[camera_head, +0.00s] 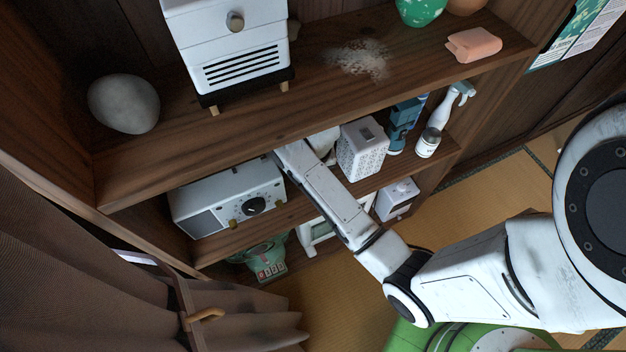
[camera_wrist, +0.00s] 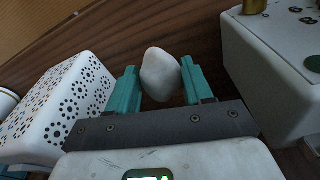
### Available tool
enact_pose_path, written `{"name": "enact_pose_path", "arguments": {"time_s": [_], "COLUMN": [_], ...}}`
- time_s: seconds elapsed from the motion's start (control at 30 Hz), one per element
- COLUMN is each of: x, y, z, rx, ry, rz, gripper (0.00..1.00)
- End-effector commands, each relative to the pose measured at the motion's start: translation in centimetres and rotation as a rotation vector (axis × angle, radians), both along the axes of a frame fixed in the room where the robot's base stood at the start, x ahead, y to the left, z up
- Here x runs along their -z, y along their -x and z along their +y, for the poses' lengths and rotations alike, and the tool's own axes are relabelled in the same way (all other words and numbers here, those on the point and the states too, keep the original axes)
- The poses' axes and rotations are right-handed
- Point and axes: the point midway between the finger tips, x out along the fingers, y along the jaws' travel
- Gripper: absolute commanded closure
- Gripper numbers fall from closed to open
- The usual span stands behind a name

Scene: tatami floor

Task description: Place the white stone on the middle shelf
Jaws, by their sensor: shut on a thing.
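A smooth white stone (camera_wrist: 161,76) sits between the two teal fingers of my gripper (camera_wrist: 159,72) in the wrist view. The fingers are shut on it from both sides. Dark brown wood of the shelf lies behind the stone; I cannot tell whether the stone touches it. In the head view my arm reaches into the middle shelf (camera_head: 300,212), between a white radio and a white perforated box. The fingers and the held stone cannot be made out there.
The radio (camera_head: 230,199) and perforated box (camera_head: 362,150) stand close on either side. The upper shelf (camera_head: 300,108) overhangs my arm and bears a large grey stone (camera_head: 123,103) and a white cabinet (camera_head: 228,50). Spray bottles (camera_head: 440,115) stand farther right; a curtain (camera_head: 90,265) hangs lower left.

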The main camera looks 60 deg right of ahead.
Motion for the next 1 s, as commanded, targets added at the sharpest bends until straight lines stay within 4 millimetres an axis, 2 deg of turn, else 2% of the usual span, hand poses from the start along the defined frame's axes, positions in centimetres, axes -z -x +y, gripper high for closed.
{"name": "enact_pose_path", "arguments": {"time_s": [0.03, 0.23, 0.43, 0.93, 0.97, 1.0], "x": [0.7, 2.2, 5.0, 5.8, 5.7, 5.7], "y": [0.1, 0.0, 0.1, -0.3, -0.3, -0.3], "z": [0.0, 0.0, 0.0, -0.1, -0.1, -0.1], "rx": [0.000, 0.000, 0.000, 0.000, 0.000, 0.000], "ry": [-0.001, 0.000, 0.001, 0.001, 0.001, 0.001], "rz": [0.001, 0.000, -0.001, -0.003, -0.004, -0.004], "gripper": [0.83, 0.83, 0.83, 0.83, 0.47, 0.43]}}
